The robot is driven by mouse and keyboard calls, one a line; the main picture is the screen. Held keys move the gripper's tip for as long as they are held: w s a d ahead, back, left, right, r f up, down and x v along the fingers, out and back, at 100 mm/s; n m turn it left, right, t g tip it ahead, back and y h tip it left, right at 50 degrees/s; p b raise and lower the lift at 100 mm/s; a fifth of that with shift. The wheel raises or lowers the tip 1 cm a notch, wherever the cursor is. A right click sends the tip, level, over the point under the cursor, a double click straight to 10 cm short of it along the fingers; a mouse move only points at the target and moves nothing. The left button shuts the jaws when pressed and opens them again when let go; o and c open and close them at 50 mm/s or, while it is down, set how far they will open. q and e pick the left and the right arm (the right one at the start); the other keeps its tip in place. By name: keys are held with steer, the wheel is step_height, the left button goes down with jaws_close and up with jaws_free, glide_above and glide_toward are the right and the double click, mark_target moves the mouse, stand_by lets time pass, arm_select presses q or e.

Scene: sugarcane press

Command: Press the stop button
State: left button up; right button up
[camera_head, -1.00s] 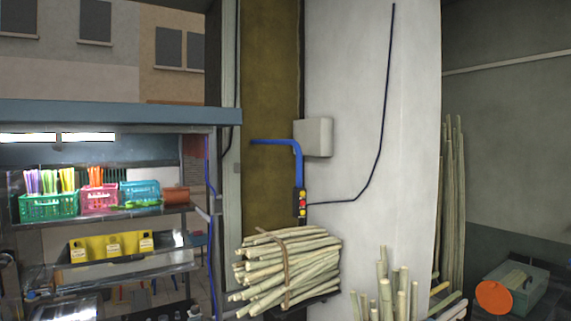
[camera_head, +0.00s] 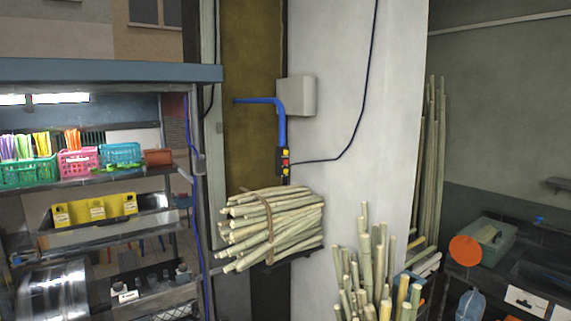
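A small black control box (camera_head: 283,172) hangs at the lower end of a blue pipe (camera_head: 280,125) in front of the white wall. It carries a vertical row of small yellow and red buttons; a red button (camera_head: 285,162) shows in the middle. The buttons are too small to read any label. Neither of my grippers shows in the head view.
A tied bundle of sugarcane (camera_head: 268,230) sits just below the control box. More cane (camera_head: 370,270) stands upright to its right. A metal shelf (camera_head: 100,185) with coloured baskets is at the left. An orange disc (camera_head: 465,250) and green box (camera_head: 486,243) are at the right.

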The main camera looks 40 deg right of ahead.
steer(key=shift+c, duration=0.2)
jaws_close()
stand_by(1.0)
